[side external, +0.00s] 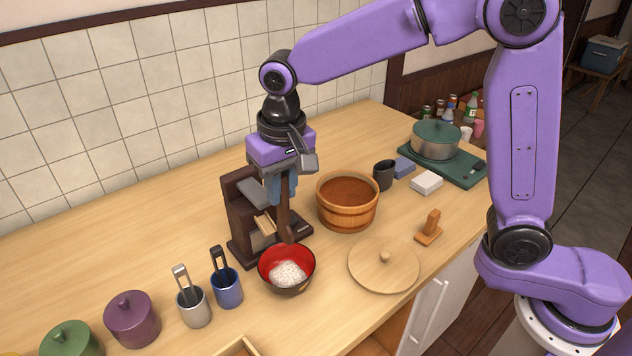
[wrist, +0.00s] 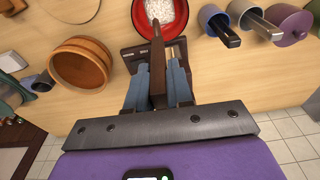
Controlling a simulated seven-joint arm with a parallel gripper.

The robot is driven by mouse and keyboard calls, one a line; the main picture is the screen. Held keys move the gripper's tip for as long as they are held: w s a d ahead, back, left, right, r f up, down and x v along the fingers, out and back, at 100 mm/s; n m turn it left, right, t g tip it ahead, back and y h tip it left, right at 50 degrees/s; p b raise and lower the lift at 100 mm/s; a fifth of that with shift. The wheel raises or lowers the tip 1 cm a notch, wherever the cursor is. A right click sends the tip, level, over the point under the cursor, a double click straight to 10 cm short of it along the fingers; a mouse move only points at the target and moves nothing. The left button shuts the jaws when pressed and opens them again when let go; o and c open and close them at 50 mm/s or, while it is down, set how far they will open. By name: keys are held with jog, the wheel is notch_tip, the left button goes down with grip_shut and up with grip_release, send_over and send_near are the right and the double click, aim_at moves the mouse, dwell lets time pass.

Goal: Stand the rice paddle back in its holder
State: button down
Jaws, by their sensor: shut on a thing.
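My gripper (side external: 281,192) is shut on a long, dark brown wooden piece, apparently the rice paddle (side external: 284,215). The paddle hangs roughly upright, its lower end close to the red bowl's rim. In the wrist view the paddle (wrist: 157,72) runs between my blue fingers (wrist: 157,92) toward the bowl. A dark wooden stand (side external: 239,195) with a base and a light wood piece is just behind the paddle and partly hidden. A small orange-brown wooden stand (side external: 431,228) is on the right. I cannot tell which of these stands is the holder, nor whether the paddle touches anything.
The red bowl (side external: 272,259) holds white rice. A wooden tub (side external: 347,215) and round lid (side external: 384,265) are to the right.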

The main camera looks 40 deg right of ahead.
jog(key=w+d+m, duration=0.4)
jog(key=d, duration=0.5)
jog(key=w+d+m, duration=0.4)
jog(key=w+d, duration=0.1)
jog(key=d, duration=0.4)
jog(key=d+r+m+g+h, duration=0.15)
jog(key=d+m, duration=0.85)
jog(key=d, duration=1.2)
notch_tip(320, 180, down, 11)
jog(key=shift+w+a+f, duration=0.15)
jog(key=shift+w+a, duration=0.1)
jog(key=shift+f, duration=0.45)
jog(key=shift+c, duration=1.9)
grip_release()
